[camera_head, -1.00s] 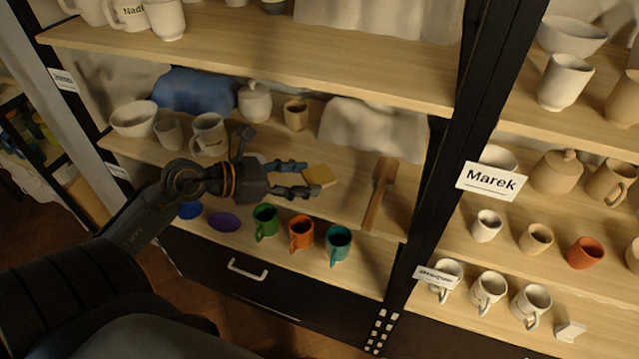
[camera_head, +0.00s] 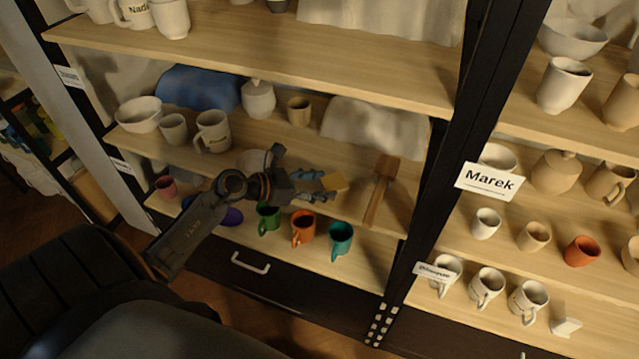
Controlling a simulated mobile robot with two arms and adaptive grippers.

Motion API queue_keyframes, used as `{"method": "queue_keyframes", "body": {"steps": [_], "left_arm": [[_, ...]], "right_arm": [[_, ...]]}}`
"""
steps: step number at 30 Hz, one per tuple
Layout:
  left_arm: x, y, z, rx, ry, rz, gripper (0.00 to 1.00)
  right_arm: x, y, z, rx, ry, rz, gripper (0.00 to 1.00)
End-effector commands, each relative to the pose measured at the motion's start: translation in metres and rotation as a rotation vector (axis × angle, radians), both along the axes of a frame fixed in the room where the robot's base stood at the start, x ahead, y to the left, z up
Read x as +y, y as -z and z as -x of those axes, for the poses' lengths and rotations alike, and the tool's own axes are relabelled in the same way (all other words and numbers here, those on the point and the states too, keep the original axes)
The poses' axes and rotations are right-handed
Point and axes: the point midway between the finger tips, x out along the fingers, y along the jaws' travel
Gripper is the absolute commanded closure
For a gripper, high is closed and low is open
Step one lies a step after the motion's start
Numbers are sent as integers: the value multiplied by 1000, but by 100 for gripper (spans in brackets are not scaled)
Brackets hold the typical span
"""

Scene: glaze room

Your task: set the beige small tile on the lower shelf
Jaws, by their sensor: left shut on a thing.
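The beige small tile (camera_head: 335,182) is held between the fingertips of my left gripper (camera_head: 318,182). The gripper is shut on it, in front of the left shelf unit. In the picture the tile lies over the front part of the middle board, left of a wooden paddle. Whether it touches the board I cannot tell. The lower shelf (camera_head: 368,262) below carries a row of coloured mugs. My left arm hides part of its left side. My right gripper is not in view.
The wooden paddle (camera_head: 382,190) lies near the tile. Below stand a green mug (camera_head: 268,218), an orange mug (camera_head: 303,228) and a teal mug (camera_head: 341,240). A black post (camera_head: 455,165) bounds the unit on the right. Bare board shows right of the teal mug.

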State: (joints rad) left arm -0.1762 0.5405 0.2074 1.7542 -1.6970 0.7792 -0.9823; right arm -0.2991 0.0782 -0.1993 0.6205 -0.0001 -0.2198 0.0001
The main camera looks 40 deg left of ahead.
Motion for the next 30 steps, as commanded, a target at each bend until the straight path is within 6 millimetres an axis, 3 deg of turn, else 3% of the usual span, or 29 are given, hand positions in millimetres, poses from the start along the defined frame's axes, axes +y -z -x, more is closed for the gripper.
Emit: {"method": "queue_keyframes", "body": {"steps": [5,6,9,22,30], "left_arm": [[0,4,0,0,0,0,79],[0,4,0,1,0,-1,44],[0,3,0,1,0,0,24],[1,-1,2,1,-1,0,23],[26,-16,44,4,2,-4,23]], "right_arm": [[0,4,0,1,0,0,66],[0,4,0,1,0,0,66],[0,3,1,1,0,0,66],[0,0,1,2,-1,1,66],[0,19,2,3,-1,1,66]]}}
